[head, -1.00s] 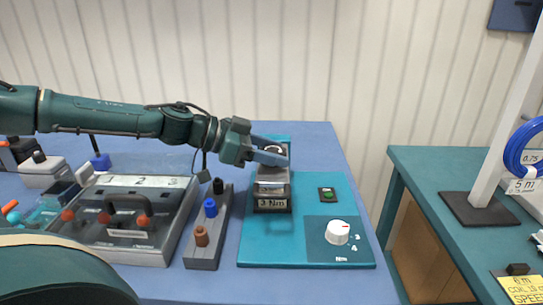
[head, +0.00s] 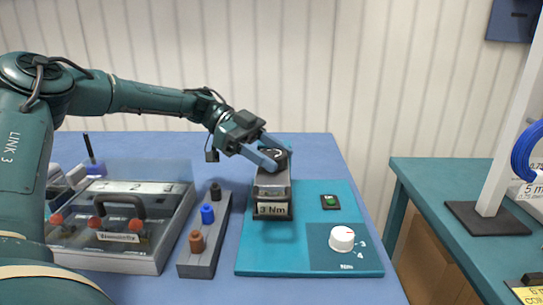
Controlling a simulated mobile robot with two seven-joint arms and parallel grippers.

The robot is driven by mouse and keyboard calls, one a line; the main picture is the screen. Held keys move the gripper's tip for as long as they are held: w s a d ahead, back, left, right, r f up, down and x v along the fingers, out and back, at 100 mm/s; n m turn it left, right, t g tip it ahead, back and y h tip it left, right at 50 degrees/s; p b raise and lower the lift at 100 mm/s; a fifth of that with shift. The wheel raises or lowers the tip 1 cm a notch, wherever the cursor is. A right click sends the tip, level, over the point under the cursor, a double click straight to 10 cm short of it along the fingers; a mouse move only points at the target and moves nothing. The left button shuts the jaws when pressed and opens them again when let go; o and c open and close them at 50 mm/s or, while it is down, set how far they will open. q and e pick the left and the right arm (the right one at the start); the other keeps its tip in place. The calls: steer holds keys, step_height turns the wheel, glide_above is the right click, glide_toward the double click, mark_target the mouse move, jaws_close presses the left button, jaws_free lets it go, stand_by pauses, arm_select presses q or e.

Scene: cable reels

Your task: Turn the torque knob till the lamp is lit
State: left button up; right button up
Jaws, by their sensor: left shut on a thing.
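A white round knob (head: 342,238) with a red mark sits on a dark teal panel marked Nm, with numbers around it, on a teal board (head: 262,262). A small black box with a green round lamp (head: 331,202) stands behind it; I cannot tell if it is lit. A block labelled 3 Nm (head: 273,209) stands at the board's left side. My left gripper (head: 279,156) is at the block's top, its two fingers shut on a dark round top piece, which they partly hide. It is apart from the white knob. My right gripper is not in view.
Left of the board is a grey rack (head: 203,255) with black, blue and brown pegs, then a clear-lidded case (head: 150,200) with a handle. A second teal table (head: 440,175) with a white post (head: 512,120) stands at right across a gap.

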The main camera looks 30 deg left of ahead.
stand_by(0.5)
arm_select(q)
steer(key=o, duration=1)
steer(key=p+v, duration=0.1)
steer(key=v, duration=1.2)
steer(key=shift+w+a+r, duration=0.1)
